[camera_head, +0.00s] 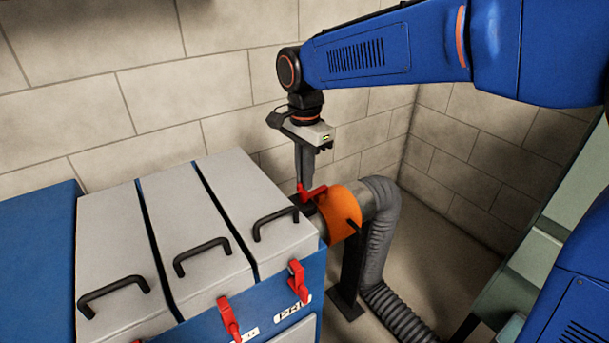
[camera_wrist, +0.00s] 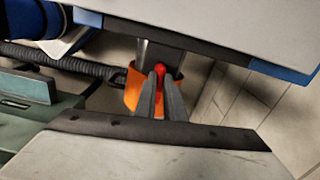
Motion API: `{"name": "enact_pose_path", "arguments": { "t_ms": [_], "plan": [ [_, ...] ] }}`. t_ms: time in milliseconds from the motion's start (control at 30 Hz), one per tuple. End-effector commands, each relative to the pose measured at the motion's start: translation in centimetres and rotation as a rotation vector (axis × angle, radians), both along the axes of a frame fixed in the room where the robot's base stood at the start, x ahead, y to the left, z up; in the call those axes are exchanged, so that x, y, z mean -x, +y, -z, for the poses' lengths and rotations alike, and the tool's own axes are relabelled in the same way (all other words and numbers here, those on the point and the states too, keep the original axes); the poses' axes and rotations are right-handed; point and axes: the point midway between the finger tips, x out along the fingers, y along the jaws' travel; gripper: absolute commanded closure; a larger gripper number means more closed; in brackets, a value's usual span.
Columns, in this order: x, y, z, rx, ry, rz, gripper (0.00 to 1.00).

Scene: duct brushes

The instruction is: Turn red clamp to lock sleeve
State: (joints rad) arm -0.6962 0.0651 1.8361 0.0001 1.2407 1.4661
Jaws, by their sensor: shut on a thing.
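The red clamp (camera_head: 313,193) sits at the side of the cabinet, by the near end of the orange sleeve (camera_head: 340,213). My gripper (camera_head: 304,184) points down from above, with its fingertips at the clamp. In the wrist view, my gripper (camera_wrist: 160,95) has its two dark fingers closed around the red clamp (camera_wrist: 159,71). The orange sleeve (camera_wrist: 131,92) shows behind the fingers. The fingers hide part of the clamp, and I cannot tell how far it is turned.
A grey corrugated hose (camera_head: 377,250) runs from the sleeve down to the floor beside a dark stand (camera_head: 348,277). The cabinet (camera_head: 225,190) has black handles on top and red latches (camera_head: 298,281) in front. A block wall (camera_head: 150,95) stands close behind.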

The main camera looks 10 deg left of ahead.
Motion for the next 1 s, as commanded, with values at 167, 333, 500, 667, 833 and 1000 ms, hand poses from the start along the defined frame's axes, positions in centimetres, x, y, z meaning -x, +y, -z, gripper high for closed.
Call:
{"name": "enact_pose_path", "arguments": {
  "t_ms": [167,333,500,667,833,1000],
  "plan": [
    [0.01,-0.02,-0.02,-0.001,-0.001,0.070,1.00],
    [0.01,-0.03,-0.02,-0.001,-0.001,0.107,1.00],
    [0.01,-0.03,-0.02,-0.001,-0.001,0.118,1.00],
    [0.01,-0.03,-0.03,-0.001,-0.001,0.119,1.00],
    [0.01,-0.03,-0.03,-0.001,-0.001,0.119,0.86],
    [0.02,-0.04,-0.02,-0.001,-0.001,0.118,0.72]
  ]
}}
